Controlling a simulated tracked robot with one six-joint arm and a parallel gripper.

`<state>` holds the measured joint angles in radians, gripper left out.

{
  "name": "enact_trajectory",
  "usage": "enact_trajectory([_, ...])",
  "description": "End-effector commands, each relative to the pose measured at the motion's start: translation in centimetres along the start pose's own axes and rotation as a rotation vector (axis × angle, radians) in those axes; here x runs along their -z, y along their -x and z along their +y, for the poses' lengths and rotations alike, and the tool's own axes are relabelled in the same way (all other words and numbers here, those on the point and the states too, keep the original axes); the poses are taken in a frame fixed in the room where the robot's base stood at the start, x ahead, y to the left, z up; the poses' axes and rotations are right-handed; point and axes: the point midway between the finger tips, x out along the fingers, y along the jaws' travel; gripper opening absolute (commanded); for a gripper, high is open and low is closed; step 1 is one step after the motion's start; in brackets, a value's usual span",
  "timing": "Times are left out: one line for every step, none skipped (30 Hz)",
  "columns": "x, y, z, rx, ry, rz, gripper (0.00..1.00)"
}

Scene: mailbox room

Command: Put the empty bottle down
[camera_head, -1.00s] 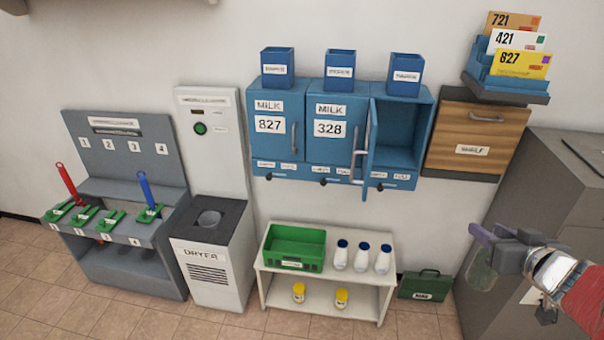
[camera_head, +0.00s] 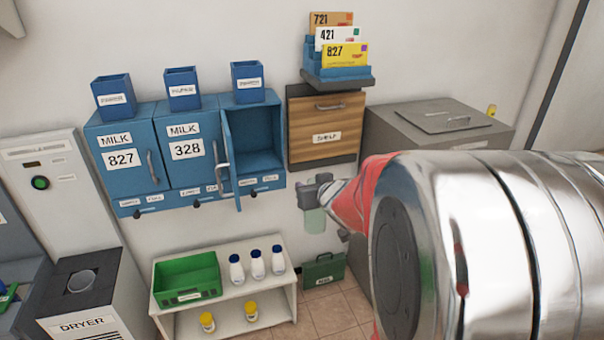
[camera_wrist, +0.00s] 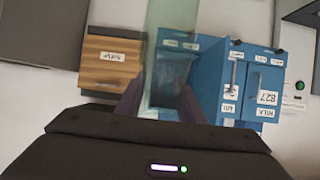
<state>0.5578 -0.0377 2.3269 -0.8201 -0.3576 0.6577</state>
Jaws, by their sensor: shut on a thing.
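The empty bottle (camera_head: 314,221) is pale green and see-through. My gripper (camera_head: 317,192) is shut on it, and it hangs below the jaws in the head view, in front of the wall under the wooden shelf box. In the wrist view the bottle (camera_wrist: 172,45) stands out between the two fingers (camera_wrist: 160,103) and blurs into the background. My arm hides much of the right side of the head view.
A white rack (camera_head: 236,310) holds a green crate (camera_head: 187,287), several white bottles and yellow-capped ones. Blue milk boxes (camera_head: 185,150) hang above, the right door open. A grey bin (camera_head: 430,128) stands right, a green case (camera_head: 323,270) on the floor.

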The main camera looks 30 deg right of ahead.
Motion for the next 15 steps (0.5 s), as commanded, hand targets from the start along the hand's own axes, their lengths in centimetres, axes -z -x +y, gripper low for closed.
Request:
enact_trajectory([-0.2, -0.6, -1.1, 0.009, 0.002, -0.002, 0.00])
enact_trajectory([-0.3, -0.9, -1.7, 0.013, 0.003, -0.001, 0.00])
enact_trajectory([-0.4, -1.2, -2.4, 0.016, 0.005, -0.001, 0.00])
enact_trajectory([-0.5, -1.5, -3.0, 0.020, 0.007, -0.001, 0.00])
enact_trajectory([-0.7, -1.8, -3.6, 0.023, 0.009, -0.001, 0.00])
enact_trajectory([-0.9, -2.1, -4.5, 0.028, 0.011, -0.001, 0.00])
enact_trajectory([-1.0, -2.4, -5.0, 0.031, 0.013, -0.001, 0.00])
enact_trajectory([-1.2, -2.6, -5.7, 0.036, 0.015, -0.001, 0.00])
enact_trajectory([-1.4, -2.9, -6.6, 0.041, 0.018, -0.002, 0.00])
enact_trajectory([-1.7, -3.2, -7.3, 0.047, 0.021, -0.002, 0.00])
enact_trajectory([-1.9, -3.4, -8.0, 0.051, 0.023, -0.002, 0.00])
enact_trajectory([-2.2, -3.7, -9.1, 0.059, 0.027, -0.002, 0.00])
enact_trajectory([-2.4, -4.0, -9.9, 0.066, 0.030, -0.002, 0.00])
enact_trajectory([-2.7, -4.2, -10.8, 0.072, 0.034, -0.002, 0.00])
enact_trajectory([-3.1, -4.4, -11.9, 0.081, 0.038, -0.003, 0.00])
